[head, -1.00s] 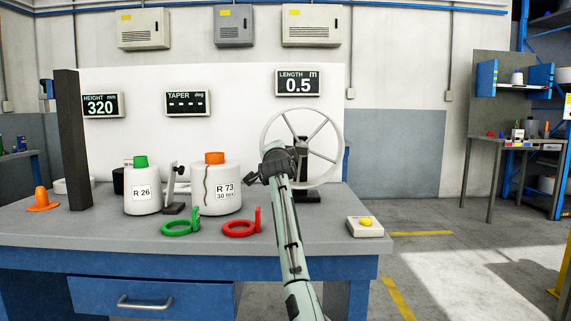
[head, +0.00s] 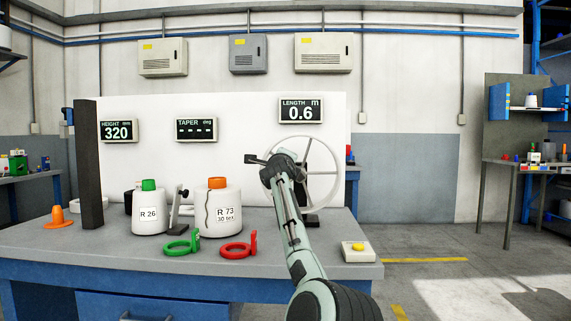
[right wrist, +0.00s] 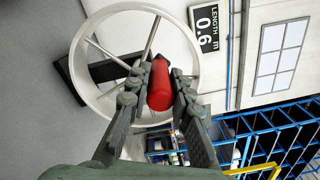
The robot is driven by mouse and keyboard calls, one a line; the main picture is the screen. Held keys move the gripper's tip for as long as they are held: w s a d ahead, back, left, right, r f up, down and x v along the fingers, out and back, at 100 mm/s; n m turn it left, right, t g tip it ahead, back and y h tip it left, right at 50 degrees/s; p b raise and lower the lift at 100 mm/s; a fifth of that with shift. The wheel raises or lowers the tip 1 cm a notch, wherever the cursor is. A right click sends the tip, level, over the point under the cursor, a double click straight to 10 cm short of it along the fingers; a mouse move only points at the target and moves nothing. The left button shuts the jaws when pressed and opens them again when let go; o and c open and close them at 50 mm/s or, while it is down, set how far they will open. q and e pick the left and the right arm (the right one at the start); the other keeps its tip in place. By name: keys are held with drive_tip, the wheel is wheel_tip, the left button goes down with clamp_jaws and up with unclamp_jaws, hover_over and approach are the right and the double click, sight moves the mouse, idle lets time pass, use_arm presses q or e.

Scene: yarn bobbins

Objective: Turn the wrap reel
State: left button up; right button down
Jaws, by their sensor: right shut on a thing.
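The wrap reel (head: 339,165) is a pale spoked wheel on a dark stand at the back right of the bench. My right gripper (head: 277,168) is in front of the reel's left part in the head view. In the right wrist view the reel (right wrist: 77,58) fills the upper left, and my right gripper (right wrist: 160,82) is shut on its red handle (right wrist: 160,86), one finger on each side. The length display (head: 300,110) reads 0.6 m. My left gripper is not in view.
Bobbins R 26 (head: 150,213) and R 73 (head: 222,213) stand left of my arm. Green (head: 180,248) and red (head: 238,250) ring gauges lie in front. A yellow-button box (head: 357,251) is at the right edge. An orange cone (head: 57,218) and dark post (head: 89,165) stand left.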

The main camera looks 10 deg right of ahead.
drive_tip(key=shift+d+r+m, duration=0.4)
drive_tip(key=shift+d+m, duration=0.05)
drive_tip(key=shift+m, duration=0.25)
drive_tip(key=shift+s, duration=0.1)
drive_tip(key=c, duration=1.3)
unclamp_jaws()
drive_tip(key=shift+d+f, duration=0.1)
drive_tip(key=shift+s+a+f, duration=0.1)
drive_tip(key=shift+s+a, duration=0.25)
drive_tip(key=shift+s, duration=0.15)
drive_tip(key=v, duration=1.1)
drive_tip(key=shift+d, duration=0.15)
drive_tip(key=shift+w, duration=0.1)
drive_tip(key=shift+c, duration=0.2)
